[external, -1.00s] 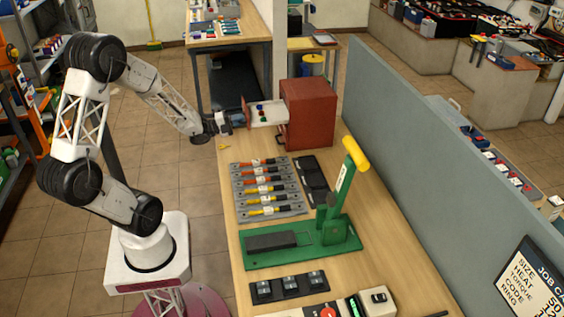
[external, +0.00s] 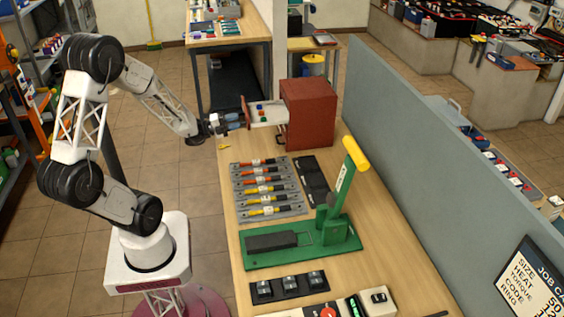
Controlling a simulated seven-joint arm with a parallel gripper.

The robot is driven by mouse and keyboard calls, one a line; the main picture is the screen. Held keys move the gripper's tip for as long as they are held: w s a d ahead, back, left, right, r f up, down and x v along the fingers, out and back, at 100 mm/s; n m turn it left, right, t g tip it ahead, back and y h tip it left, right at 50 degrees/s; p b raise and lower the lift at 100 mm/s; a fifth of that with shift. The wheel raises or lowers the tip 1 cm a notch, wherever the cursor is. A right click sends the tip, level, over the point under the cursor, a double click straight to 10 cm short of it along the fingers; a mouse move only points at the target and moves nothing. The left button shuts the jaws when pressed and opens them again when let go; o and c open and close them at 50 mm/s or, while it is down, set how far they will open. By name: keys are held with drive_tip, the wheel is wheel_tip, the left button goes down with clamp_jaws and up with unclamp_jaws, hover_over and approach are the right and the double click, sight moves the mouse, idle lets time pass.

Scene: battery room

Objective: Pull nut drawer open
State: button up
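The red drawer cabinet (external: 309,112) stands at the far end of the wooden bench. One drawer (external: 268,108) is pulled out of its left side, showing a pale interior with small red, blue and green items. My gripper (external: 241,118) is at the outer front end of this drawer, level with it. The fingers are small and partly merge with the drawer front, so I cannot tell whether they are open, shut or touching the handle.
A grey rack of cable pieces (external: 266,188) and a green press with a yellow handle (external: 340,225) stand nearer on the bench. A grey partition (external: 430,170) runs along the right side. The floor left of the bench is clear.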

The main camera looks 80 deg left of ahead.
sight(247, 122)
drive_tip(key=shift+s+f, duration=0.25)
drive_tip(key=shift+s, duration=1.15)
drive_tip(key=shift+s+f, duration=0.2)
drive_tip(key=shift+s, duration=1.15)
drive_tip(key=shift+w, duration=0.1)
drive_tip(key=w+d+r+n+g+y, duration=0.1)
drive_tip(key=n, duration=0.1)
drive_tip(key=w+d+r+n+g+y, duration=0.1)
drive_tip(key=w+d+n+g+y, duration=0.1)
drive_tip(key=n, duration=0.1)
drive_tip(key=w+d+r+n+g+y, duration=0.1)
drive_tip(key=w+n+g, duration=0.1)
drive_tip(key=shift+w+d+r, duration=0.15)
drive_tip(key=shift+d+r, duration=0.1)
drive_tip(key=shift+d, duration=0.15)
drive_tip(key=s+d+r+n+g+h, duration=0.1)
drive_tip(key=s+d+r+n+g, duration=0.1)
drive_tip(key=d, duration=0.8)
drive_tip(key=s+d+r+n+g+h, duration=0.1)
drive_tip(key=s+d+r+n+g, duration=0.2)
drive_tip(key=d, duration=0.7)
drive_tip(key=s+d+r+n+g+h, duration=0.2)
drive_tip(key=s+d+n+g, duration=0.3)
drive_tip(key=d, duration=0.5)
drive_tip(key=shift+s+d+r+n+g, duration=0.25)
drive_tip(key=shift+s+r+n+g, duration=0.2)
drive_tip(key=shift+r+g, duration=0.55)
